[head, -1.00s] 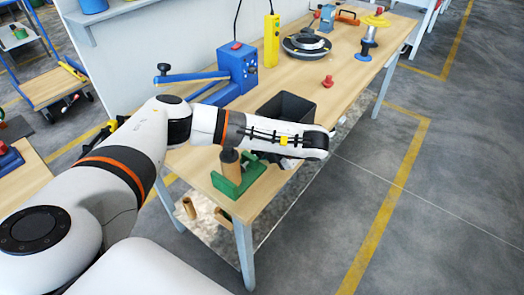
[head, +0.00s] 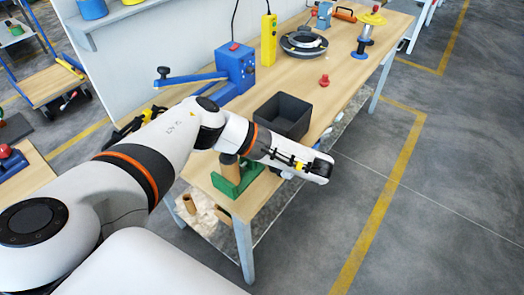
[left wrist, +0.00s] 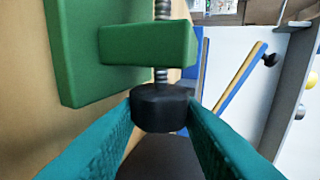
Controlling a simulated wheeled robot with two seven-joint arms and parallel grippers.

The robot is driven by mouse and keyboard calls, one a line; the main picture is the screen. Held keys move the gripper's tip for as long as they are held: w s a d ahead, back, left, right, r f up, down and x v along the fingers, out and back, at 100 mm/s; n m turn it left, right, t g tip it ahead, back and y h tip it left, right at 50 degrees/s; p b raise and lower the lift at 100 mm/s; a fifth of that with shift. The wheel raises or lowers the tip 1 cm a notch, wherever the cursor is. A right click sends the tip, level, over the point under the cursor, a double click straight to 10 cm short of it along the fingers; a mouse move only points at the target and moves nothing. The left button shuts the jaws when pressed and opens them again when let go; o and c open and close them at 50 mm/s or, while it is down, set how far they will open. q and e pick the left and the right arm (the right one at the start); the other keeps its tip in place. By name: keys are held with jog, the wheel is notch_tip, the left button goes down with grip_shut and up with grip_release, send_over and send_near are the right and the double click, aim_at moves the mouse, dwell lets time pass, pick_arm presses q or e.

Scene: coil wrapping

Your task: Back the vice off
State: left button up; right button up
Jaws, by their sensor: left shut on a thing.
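The green vice (head: 240,182) stands at the near end of the wooden bench, partly behind my left forearm in the head view. A brown cylinder (head: 229,165) stands upright at it. In the left wrist view the vice's green body (left wrist: 85,45) shows, with a threaded screw (left wrist: 161,75) passing through a green block and ending in a black knob (left wrist: 160,108). My left gripper (left wrist: 163,112) has its teal fingers on both sides of this knob, shut on it. In the head view my wrist hides the fingers. My right gripper is not in view.
A black open bin (head: 283,116) stands on the bench just beyond my forearm. A blue machine with a lever arm (head: 235,65), a yellow control box (head: 269,40), a dark round turntable (head: 304,42) and a small red knob (head: 324,80) lie farther back.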

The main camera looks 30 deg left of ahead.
pick_arm(q)
jog(key=shift+s+f, duration=0.15)
jog(key=o, duration=0.7)
jog(key=shift+c, duration=0.2)
jog(key=shift+o, duration=0.3)
jog(key=p+v, duration=0.2)
jog(key=v, duration=1)
